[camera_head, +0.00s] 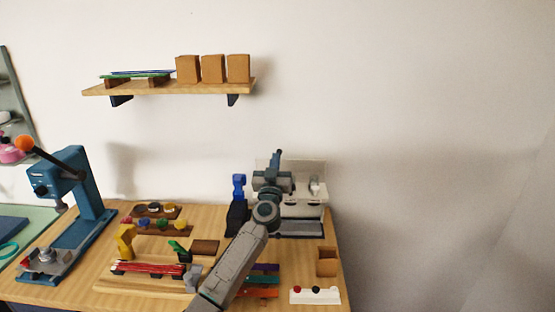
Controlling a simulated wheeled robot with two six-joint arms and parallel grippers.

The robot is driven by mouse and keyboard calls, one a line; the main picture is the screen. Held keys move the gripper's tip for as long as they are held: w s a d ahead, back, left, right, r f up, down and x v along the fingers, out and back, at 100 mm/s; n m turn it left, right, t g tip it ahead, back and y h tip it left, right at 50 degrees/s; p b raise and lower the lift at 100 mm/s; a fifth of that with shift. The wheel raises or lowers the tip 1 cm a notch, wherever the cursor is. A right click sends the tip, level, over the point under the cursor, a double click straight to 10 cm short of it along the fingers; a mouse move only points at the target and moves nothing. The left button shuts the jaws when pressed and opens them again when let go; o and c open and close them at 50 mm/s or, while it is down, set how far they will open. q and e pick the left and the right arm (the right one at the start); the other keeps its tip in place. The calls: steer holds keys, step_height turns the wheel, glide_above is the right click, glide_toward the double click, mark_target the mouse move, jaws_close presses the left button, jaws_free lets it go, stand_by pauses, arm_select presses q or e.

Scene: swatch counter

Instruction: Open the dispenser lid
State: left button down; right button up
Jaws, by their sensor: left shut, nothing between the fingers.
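A white dispenser (313,208) with a dark grey base stands at the back right of the wooden counter. A pale flat panel (309,168) rises at its back; I cannot tell whether this is the raised lid or a fixed back. A small light knob or nozzle (314,186) shows in front of that panel. My left gripper (278,155) is shut and empty, in front of the dispenser's left part and hiding some of it. Whether it touches the dispenser cannot be told. My right gripper is not in view.
A blue stand (238,205) is just left of the dispenser. A small wooden box (327,262) and a white strip with buttons (315,296) lie in front. A blue press (75,190) stands left. A wall shelf (170,88) hangs above.

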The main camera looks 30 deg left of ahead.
mark_target(291, 161)
arm_select(q)
steer(key=w, duration=0.1)
steer(key=w+a+b, duration=0.1)
steer(key=w+f+b, duration=0.1)
steer(key=w, duration=0.1)
steer(key=shift+a, duration=0.4)
steer(key=shift+s, duration=0.1)
